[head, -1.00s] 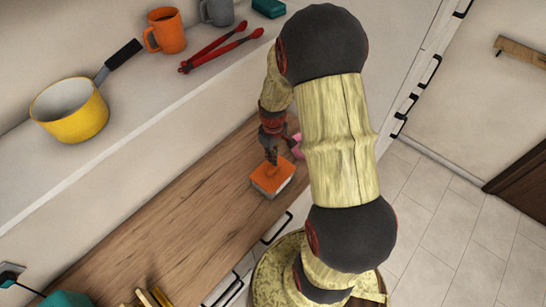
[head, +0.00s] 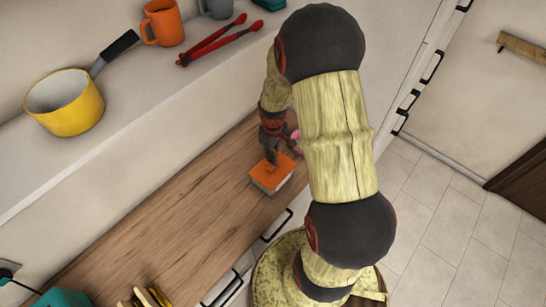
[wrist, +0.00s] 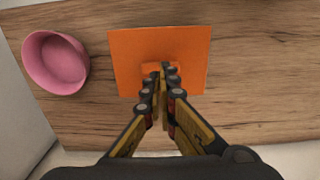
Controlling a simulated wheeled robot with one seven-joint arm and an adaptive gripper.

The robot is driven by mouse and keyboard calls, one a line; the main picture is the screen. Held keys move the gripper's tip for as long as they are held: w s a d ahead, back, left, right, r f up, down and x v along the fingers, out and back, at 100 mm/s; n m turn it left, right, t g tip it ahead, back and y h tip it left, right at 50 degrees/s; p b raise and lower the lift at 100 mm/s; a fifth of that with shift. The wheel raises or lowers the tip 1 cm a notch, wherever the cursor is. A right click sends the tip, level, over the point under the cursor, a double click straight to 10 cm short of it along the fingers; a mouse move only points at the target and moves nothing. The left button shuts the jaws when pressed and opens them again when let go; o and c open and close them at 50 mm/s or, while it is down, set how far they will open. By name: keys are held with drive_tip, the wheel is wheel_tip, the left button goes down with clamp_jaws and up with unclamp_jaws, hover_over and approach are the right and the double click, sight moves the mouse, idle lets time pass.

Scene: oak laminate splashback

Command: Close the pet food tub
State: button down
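The pet food tub (head: 268,184) is a small box with pale sides on the wooden worktop in the head view. Its flat orange lid (head: 284,167) lies over its top, and it fills the upper middle of the wrist view (wrist: 130,50). My gripper (head: 272,158) is directly above the lid. In the wrist view its fingers (wrist: 163,72) are close together, shut on the small raised orange handle (wrist: 147,75) at the lid's middle. The lid hides the tub's body in the wrist view, so I cannot tell whether it is fully seated.
A pink bowl (wrist: 56,63) stands just left of the lid in the wrist view. A raised shelf holds a yellow pan (head: 66,115), red tongs (head: 215,43) and an orange mug (head: 163,25). The worktop (head: 170,220) left of the tub is largely clear.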

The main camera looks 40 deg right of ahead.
drive_tip(key=shift+f+b, duration=0.8)
drive_tip(key=shift+f, duration=0.5)
drive_tip(key=shift+r, duration=0.1)
drive_tip(key=shift+r+p, duration=2.45)
drive_tip(key=shift+r, duration=1)
